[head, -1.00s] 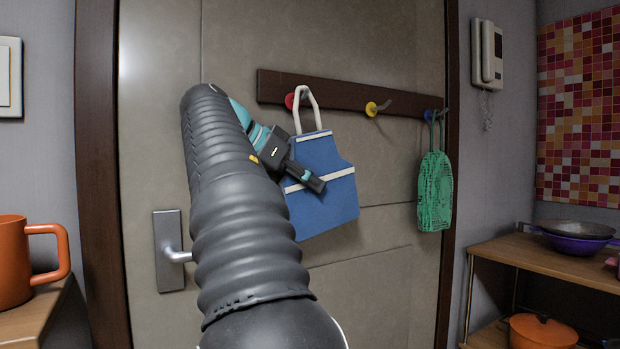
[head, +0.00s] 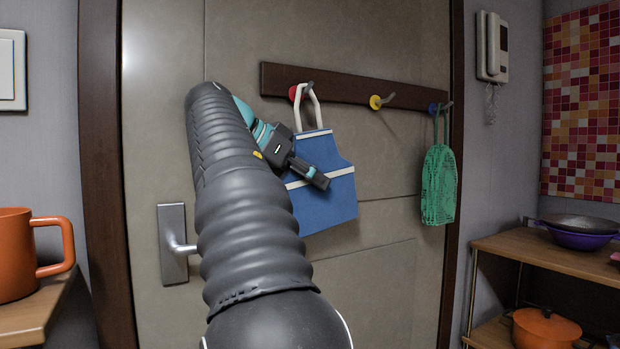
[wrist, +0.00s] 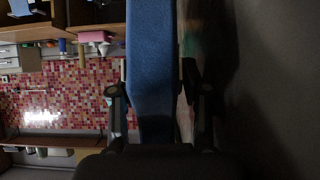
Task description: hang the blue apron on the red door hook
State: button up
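The blue apron (head: 325,205), with pale stripes and a white neck loop (head: 299,118), hangs upright in front of the door. The top of the loop is at the red door hook (head: 293,93), whose grey peg shows at the loop's top. I cannot tell for sure whether the loop bears on the peg. My gripper (head: 310,176) is at the apron's upper left part, one finger in front and the other hidden behind it. In the wrist view the apron (wrist: 152,70) fills the space between my fingers (wrist: 153,92), which close on both its faces.
A dark wooden rail (head: 345,90) on the door also carries a yellow hook (head: 376,102) and a blue hook with a green bag (head: 438,185). A door handle (head: 175,245) is at left. An orange mug (head: 15,255) and a shelf (head: 545,262) flank the door.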

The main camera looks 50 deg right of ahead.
jog(key=shift+a+r, duration=0.1)
jog(key=shift+v, duration=3.65)
